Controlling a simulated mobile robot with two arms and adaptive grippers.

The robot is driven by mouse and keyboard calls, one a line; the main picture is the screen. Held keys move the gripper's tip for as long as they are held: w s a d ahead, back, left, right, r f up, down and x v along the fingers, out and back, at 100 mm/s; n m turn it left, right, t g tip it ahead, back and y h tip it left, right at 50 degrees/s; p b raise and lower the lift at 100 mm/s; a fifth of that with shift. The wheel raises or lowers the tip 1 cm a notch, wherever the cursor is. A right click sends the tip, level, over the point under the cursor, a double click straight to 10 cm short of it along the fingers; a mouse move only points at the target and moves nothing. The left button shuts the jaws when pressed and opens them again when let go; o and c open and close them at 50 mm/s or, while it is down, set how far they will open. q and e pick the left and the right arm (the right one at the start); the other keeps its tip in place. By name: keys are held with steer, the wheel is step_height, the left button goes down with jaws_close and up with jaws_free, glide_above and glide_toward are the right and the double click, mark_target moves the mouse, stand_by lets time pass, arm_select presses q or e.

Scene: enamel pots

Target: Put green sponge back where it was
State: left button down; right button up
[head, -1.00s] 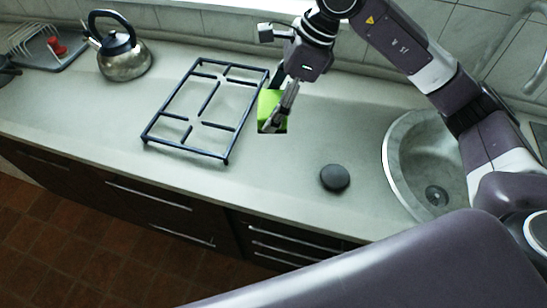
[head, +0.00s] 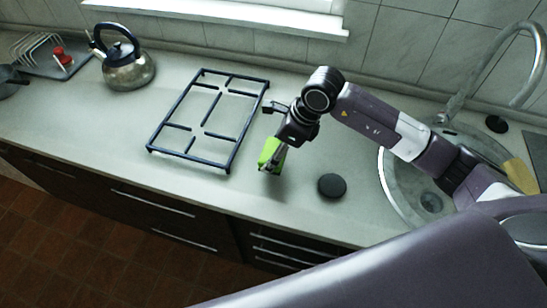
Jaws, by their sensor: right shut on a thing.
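The green sponge (head: 268,150) is in the fingers of my right gripper (head: 272,164), over the counter between the black stove grate and the round dark disc. The right gripper is shut on the sponge and hides part of it. The sponge looks tilted; I cannot tell whether it touches the counter. My left gripper is not in view.
The black grate (head: 181,126) lies left of the sponge. The dark disc (head: 332,186) lies to the right, before the round sink (head: 392,192) with its faucet (head: 489,70). A kettle (head: 127,69) and a dish rack (head: 38,48) stand at the left. The counter (head: 225,192) front is clear.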

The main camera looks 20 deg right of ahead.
step_height(320, 180, down, 4)
steer(key=shift+f+p, duration=0.1)
steer(key=shift+p, duration=0.4)
steer(key=shift+f, duration=0.3)
steer(key=shift+f, duration=0.15)
steer(key=o, duration=1.1)
